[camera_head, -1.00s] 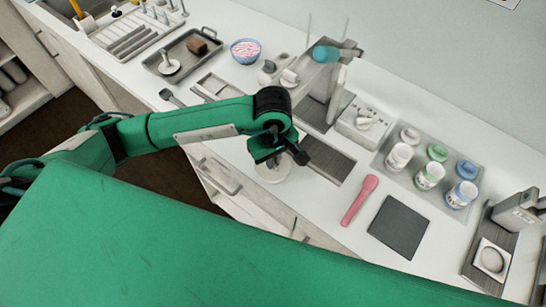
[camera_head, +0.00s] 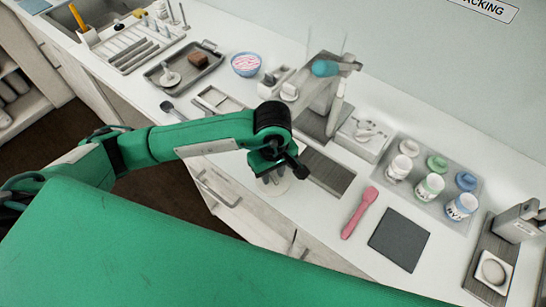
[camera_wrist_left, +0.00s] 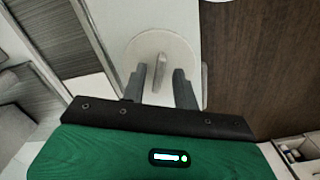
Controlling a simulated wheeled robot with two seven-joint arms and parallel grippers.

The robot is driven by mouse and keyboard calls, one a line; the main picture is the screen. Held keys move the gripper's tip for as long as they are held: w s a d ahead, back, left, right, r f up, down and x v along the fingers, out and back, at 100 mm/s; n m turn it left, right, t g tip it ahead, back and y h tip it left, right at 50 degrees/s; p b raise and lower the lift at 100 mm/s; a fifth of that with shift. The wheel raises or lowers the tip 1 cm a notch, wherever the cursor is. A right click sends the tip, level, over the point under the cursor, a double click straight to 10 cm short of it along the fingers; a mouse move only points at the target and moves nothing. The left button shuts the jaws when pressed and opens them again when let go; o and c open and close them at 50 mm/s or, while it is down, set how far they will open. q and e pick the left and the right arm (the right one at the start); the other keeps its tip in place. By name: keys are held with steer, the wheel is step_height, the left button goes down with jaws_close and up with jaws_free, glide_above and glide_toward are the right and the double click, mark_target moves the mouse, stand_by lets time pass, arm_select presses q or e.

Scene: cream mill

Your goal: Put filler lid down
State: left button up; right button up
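The filler lid, a pale round disc with an upright bar handle, shows below my left gripper (camera_head: 275,179) in the head view, by the front edge of the counter. In the left wrist view the lid (camera_wrist_left: 138,50) lies over the white counter, close to its edge. My left gripper (camera_wrist_left: 160,72) has its two fingers apart, one on each side of the handle, with gaps visible between handle and fingers. The gripper hides part of the lid in the head view. The filler machine (camera_head: 318,105) stands behind on the counter. My right gripper is not in view.
A dark grate (camera_head: 327,172) lies right of the gripper. A pink spatula (camera_head: 359,213) and a dark square mat (camera_head: 399,240) lie further right. A tray (camera_head: 425,150) holds jars and lids. A dark tray (camera_head: 205,65) and a bowl (camera_head: 246,65) stand at the back left.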

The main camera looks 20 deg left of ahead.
mark_target(273, 175)
arm_select(q)
step_height(273, 175, up, 12)
steer(key=b, duration=0.3)
steer(key=shift+f, duration=0.15)
stand_by(0.4)
